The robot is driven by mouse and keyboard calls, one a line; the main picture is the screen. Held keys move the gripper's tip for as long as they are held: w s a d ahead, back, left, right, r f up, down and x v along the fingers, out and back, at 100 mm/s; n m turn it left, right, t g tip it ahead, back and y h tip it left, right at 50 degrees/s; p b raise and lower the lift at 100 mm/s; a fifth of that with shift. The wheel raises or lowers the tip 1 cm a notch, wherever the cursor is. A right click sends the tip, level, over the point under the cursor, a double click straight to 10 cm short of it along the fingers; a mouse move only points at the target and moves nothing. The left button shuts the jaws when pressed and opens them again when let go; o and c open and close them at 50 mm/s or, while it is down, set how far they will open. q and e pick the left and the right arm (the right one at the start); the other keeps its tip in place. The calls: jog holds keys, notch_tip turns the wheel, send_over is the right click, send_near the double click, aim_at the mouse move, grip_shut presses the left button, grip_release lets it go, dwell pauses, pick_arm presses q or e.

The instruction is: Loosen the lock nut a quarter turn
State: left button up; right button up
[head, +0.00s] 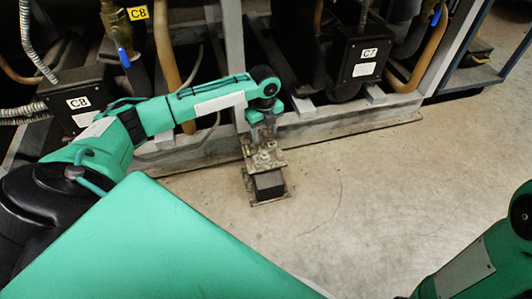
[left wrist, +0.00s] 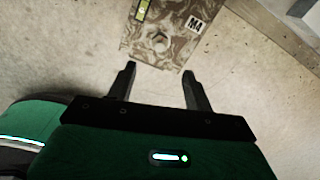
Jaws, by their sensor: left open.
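The lock nut (left wrist: 159,42) sits on a worn metal plate (left wrist: 176,22) marked M4 in the left wrist view. In the head view the same plate (head: 272,164) tops a black block (head: 268,184) on a floor plate beside the rack frame. My left gripper (left wrist: 157,72) is open and empty. Its two fingers point toward the plate, and the nut shows beyond and between the fingertips, not between the jaws. In the head view my left gripper (head: 262,132) hangs at the plate's rear edge, near the nut. My right gripper is out of view.
A small yellow-green strip (left wrist: 142,10) lies on the plate near the nut. The rack's grey base rail (head: 310,125) runs behind the mount. Compressors marked C8 (head: 78,103) and C7 (head: 367,55) stand behind it with pipes. The concrete floor (head: 400,200) to the right is clear.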

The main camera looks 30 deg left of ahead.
aim_at(265, 152)
pick_arm(q)
notch_tip(265, 152, down, 11)
jog(key=b, duration=0.6)
jog(key=shift+b, duration=0.35)
jog(key=shift+f, duration=0.1)
